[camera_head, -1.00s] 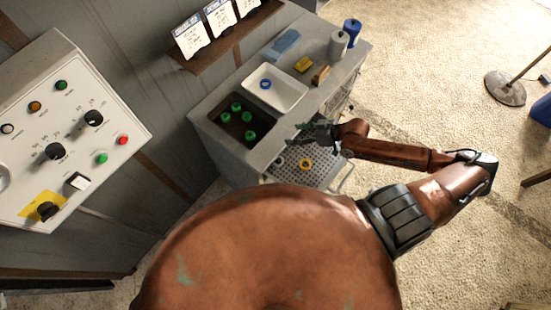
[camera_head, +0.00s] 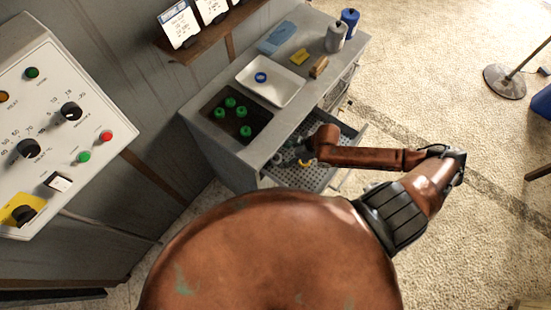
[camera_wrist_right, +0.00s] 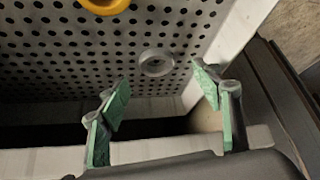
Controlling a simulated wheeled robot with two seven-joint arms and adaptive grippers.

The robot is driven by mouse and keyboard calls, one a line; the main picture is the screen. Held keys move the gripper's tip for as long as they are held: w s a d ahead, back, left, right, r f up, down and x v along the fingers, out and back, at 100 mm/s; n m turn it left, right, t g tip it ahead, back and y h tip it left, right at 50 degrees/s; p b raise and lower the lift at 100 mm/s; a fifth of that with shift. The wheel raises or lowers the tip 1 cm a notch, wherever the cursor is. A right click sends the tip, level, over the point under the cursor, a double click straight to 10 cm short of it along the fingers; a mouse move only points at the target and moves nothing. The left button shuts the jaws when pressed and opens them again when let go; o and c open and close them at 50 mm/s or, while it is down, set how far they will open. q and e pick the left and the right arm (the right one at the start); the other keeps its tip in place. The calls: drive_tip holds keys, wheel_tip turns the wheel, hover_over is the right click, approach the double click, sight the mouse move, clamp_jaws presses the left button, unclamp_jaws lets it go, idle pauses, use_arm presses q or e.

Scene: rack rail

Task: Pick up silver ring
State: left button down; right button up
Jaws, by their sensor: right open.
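The silver ring (camera_wrist_right: 156,62) lies on the perforated bottom of an open drawer (camera_head: 318,178). In the wrist view it is just beyond my open right gripper (camera_wrist_right: 163,86), between the lines of the two green fingers and apart from both. In the head view my right gripper (camera_head: 290,156) is low over the drawer's left part, and I cannot make out the silver ring there. My left gripper is not in view.
A yellow ring (camera_head: 306,163) lies in the drawer near the gripper. The drawer's side wall (camera_wrist_right: 222,42) is close to the right finger.

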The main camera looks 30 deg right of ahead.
sight(274, 159)
drive_tip(key=x, duration=0.5)
drive_tip(key=shift+w+d+f, duration=0.1)
drive_tip(key=shift+w+d, duration=0.05)
drive_tip(key=shift+w, duration=0.1)
drive_tip(key=c, duration=1.2)
drive_tip(key=shift+c, duration=0.2)
